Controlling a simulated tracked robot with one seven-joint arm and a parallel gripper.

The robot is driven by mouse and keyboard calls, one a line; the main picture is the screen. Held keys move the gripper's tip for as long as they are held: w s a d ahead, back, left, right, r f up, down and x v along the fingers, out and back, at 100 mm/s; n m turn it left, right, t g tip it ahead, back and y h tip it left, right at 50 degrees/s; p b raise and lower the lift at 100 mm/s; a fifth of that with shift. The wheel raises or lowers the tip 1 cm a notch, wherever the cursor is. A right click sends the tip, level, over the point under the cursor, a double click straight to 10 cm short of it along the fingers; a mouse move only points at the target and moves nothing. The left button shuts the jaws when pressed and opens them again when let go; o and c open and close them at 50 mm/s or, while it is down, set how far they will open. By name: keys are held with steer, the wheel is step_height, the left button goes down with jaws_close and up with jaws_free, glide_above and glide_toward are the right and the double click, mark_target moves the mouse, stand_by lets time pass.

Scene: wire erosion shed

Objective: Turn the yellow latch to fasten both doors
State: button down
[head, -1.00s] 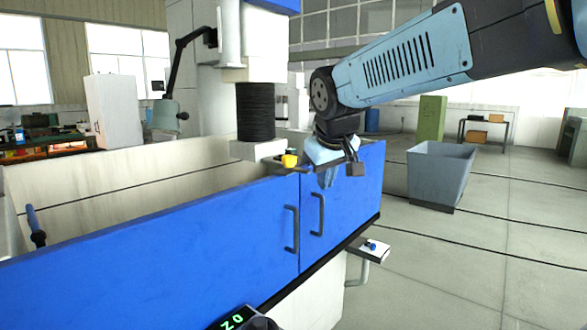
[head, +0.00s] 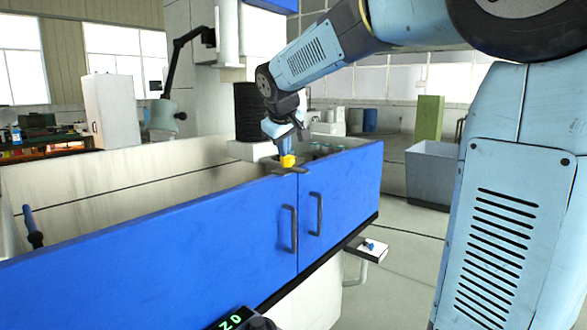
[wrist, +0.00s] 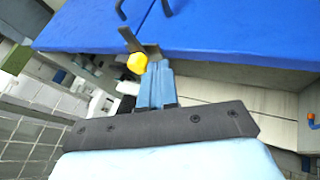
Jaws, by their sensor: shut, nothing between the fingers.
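The yellow latch (head: 288,161) sits on top of the two blue doors at their seam, on a dark bar (head: 290,170). The left blue door (head: 150,240) and the right blue door (head: 345,190) meet edge to edge and look closed. Each has a dark handle near the seam. My gripper (head: 285,150) is shut and empty, pointing down just behind the yellow knob. In the wrist view its closed fingers (wrist: 156,85) are right beside the yellow latch (wrist: 137,62); whether they touch it I cannot tell.
Behind the doors is an open pale tank (head: 120,165) with a black column (head: 248,110) over it. A small shelf (head: 368,248) juts out below the right door. A grey bin (head: 430,170) stands on the floor at right.

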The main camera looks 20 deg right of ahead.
mark_target(290, 168)
steer(key=x, duration=0.3)
steer(key=d+x, duration=0.1)
steer(key=x, duration=0.7)
steer(key=shift+w+d+r, duration=0.3)
steer(key=shift+d, duration=0.05)
steer(key=shift+w+d, duration=0.55)
steer(key=shift+d, duration=0.2)
steer(key=shift+a, duration=0.1)
